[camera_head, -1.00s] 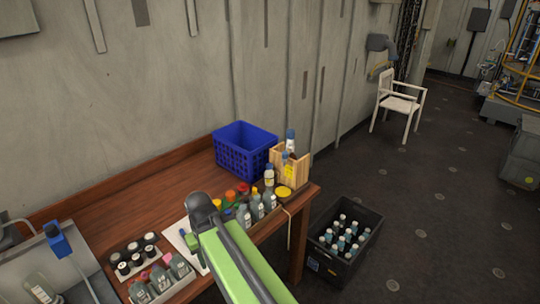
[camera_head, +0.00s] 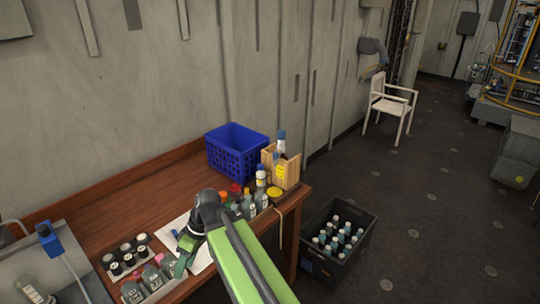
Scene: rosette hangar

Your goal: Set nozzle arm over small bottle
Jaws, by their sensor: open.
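A blue nozzle head (camera_head: 45,232), which I take for the nozzle arm, stands up at the left edge on a pale grey station, with a thin cable hanging from it. A clear bottle (camera_head: 28,286) stands below and left of it, cut by the bottom edge; I cannot tell whether the nozzle is over its mouth. My gripper (camera_head: 184,254), at the end of my green and dark arm, is open and seems empty over the table, well right of the nozzle. The arm partly hides its jaws.
On the wooden table (camera_head: 118,205) are dark-capped jars (camera_head: 127,259), grey bottles (camera_head: 152,280) near my gripper, a white sheet (camera_head: 172,233), a blue crate (camera_head: 236,160) and a wooden box (camera_head: 284,170). A black crate of bottles (camera_head: 338,240) stands on the floor.

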